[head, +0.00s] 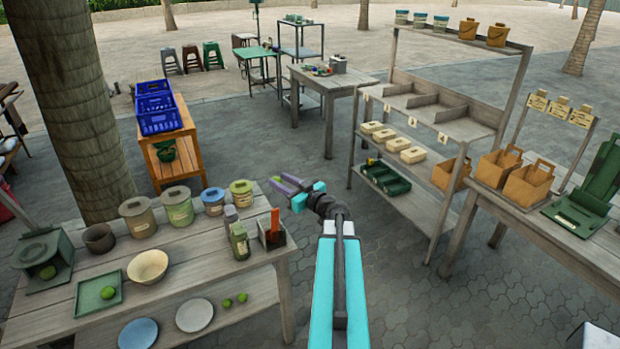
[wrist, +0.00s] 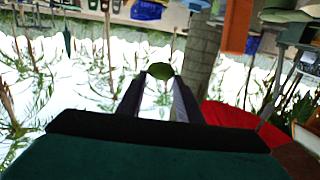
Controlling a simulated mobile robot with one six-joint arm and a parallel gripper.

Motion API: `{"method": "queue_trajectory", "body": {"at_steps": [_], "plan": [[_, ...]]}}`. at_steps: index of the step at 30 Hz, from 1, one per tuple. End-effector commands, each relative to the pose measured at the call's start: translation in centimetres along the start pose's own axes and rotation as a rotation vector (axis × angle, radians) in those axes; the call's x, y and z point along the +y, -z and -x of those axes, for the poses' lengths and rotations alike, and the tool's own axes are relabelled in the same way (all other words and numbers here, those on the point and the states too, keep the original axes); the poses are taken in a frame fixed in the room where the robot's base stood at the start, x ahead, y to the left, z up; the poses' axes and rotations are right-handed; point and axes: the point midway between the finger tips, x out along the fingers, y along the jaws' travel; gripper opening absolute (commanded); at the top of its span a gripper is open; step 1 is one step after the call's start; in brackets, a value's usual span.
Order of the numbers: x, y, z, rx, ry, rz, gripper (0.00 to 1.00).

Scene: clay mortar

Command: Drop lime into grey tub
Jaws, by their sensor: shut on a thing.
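My gripper (head: 282,183) is raised in the air past the right end of the left wooden table, its fingers pointing left and away. In the wrist view my gripper (wrist: 160,78) is shut on a green lime (wrist: 160,69) at the fingertips. The held lime cannot be made out in the head view. I cannot tell which is the grey tub.
A shelf rack (head: 440,205) stands right. Paving between is open.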

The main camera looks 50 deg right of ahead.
Motion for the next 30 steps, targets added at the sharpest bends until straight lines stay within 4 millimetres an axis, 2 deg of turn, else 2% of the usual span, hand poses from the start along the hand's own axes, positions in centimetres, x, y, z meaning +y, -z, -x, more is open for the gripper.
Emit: {"method": "queue_trajectory", "body": {"at_steps": [1,6,15,23,30], "plan": [[-2.0,-0.4,-0.9,0.001,0.040,0.002,0.07],[-8.2,-1.1,-3.0,0.002,0.165,0.009,0.07],[-19.4,-2.4,-5.5,0.004,0.392,0.018,0.07],[-29.5,-3.6,-5.9,0.004,0.595,0.025,0.07],[-38.6,-4.8,-5.0,0.002,0.788,0.031,0.07]]}}
